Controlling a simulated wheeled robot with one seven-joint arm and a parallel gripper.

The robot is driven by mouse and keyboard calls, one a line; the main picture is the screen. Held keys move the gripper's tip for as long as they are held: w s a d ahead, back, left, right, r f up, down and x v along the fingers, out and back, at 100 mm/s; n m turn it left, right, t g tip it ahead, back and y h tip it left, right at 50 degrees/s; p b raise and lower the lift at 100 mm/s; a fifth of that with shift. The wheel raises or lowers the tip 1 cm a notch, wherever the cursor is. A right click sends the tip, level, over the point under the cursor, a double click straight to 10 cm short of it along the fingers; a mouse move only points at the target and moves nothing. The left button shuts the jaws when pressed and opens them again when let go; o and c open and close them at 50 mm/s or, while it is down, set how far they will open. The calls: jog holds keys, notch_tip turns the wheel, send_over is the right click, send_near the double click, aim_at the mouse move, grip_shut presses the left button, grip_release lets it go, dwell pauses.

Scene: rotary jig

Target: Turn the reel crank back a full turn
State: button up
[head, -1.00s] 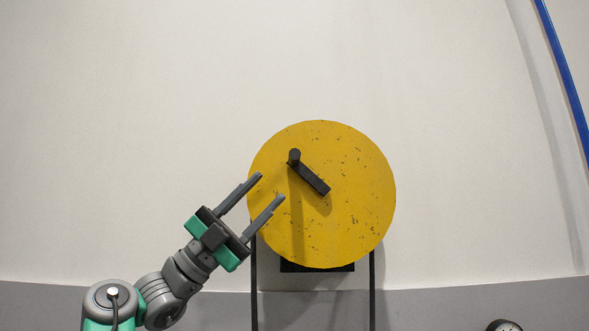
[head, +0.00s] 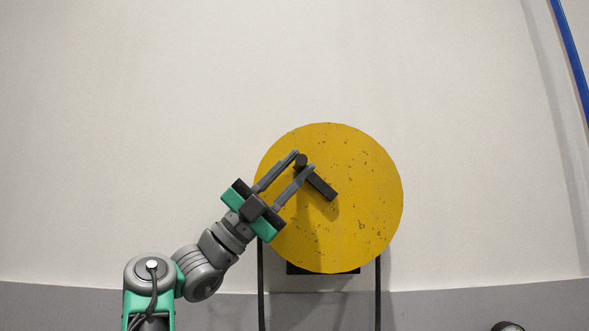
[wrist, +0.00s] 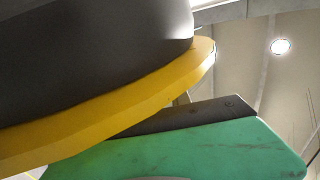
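The reel is a round yellow disc (head: 350,230) facing the head camera, and its rim (wrist: 110,102) crosses the wrist view. The crank is a dark bar (head: 321,187) running from near the disc's middle to the upper left, with a round handle (head: 302,160) at its outer end. My gripper (head: 304,159) reaches in from the lower left. Its fingers are apart, with one fingertip on each side of the handle. I cannot tell whether either finger touches it. In the wrist view a large dark shape close to the camera hides much of the disc.
Two thin dark legs (head: 378,285) and a dark block (head: 323,269) show under the disc. A pale wall (head: 150,120) stands behind. A blue pipe (head: 570,60) runs down the far right. The space left of and above the disc is clear.

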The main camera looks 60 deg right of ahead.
grip_shut()
dwell(1.0)
